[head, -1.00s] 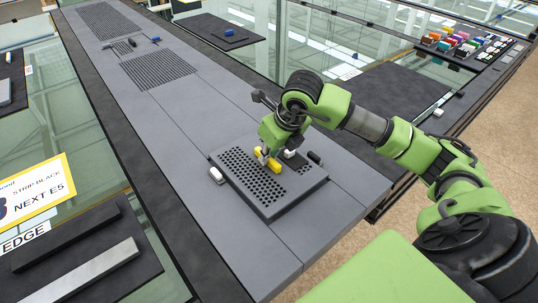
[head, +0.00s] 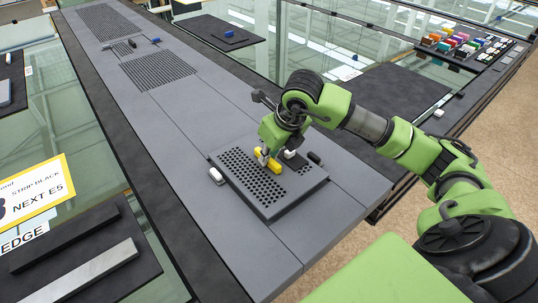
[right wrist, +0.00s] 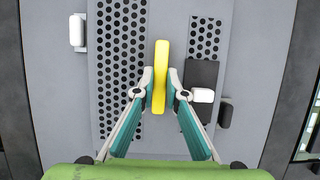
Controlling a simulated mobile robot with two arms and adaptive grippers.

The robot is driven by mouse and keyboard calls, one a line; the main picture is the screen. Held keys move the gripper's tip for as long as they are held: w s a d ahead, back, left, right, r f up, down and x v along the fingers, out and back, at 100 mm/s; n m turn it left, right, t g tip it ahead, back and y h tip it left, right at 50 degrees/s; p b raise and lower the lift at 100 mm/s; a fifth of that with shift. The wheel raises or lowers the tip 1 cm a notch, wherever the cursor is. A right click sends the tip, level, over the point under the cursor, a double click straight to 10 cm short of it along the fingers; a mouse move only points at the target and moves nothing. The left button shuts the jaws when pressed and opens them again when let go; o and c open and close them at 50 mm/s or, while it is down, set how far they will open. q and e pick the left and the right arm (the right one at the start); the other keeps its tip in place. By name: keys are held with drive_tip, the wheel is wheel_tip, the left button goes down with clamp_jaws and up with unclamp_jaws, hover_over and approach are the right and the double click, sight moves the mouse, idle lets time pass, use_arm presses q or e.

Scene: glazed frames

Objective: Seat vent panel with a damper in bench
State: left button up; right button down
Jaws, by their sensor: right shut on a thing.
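The grey perforated vent panel (head: 277,204) is at the near part of the long grey bench (head: 185,133). Its thick near side shows above the bench top; I cannot tell whether its underside touches. My right gripper (head: 263,157) is shut on the yellow handle (head: 274,162) on the panel. In the right wrist view the fingertips (right wrist: 160,90) pinch the yellow handle (right wrist: 161,62) from both sides. A dark plate, perhaps the damper, (right wrist: 201,72) with a white block (right wrist: 204,95) lies right of the handle. My left gripper is not in view.
A white block (head: 216,175) is at the panel's left edge and a dark block (head: 314,157) at its right. Farther up the bench are other perforated areas (head: 158,70).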

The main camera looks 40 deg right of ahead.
idle(0.5)
drive_tip(key=shift+f+b, duration=1.05)
drive_tip(key=shift+b, duration=0.25)
drive_tip(key=c, duration=2)
unclamp_jaws()
drive_tip(key=shift+o, duration=0.2)
drive_tip(key=v, duration=1.2)
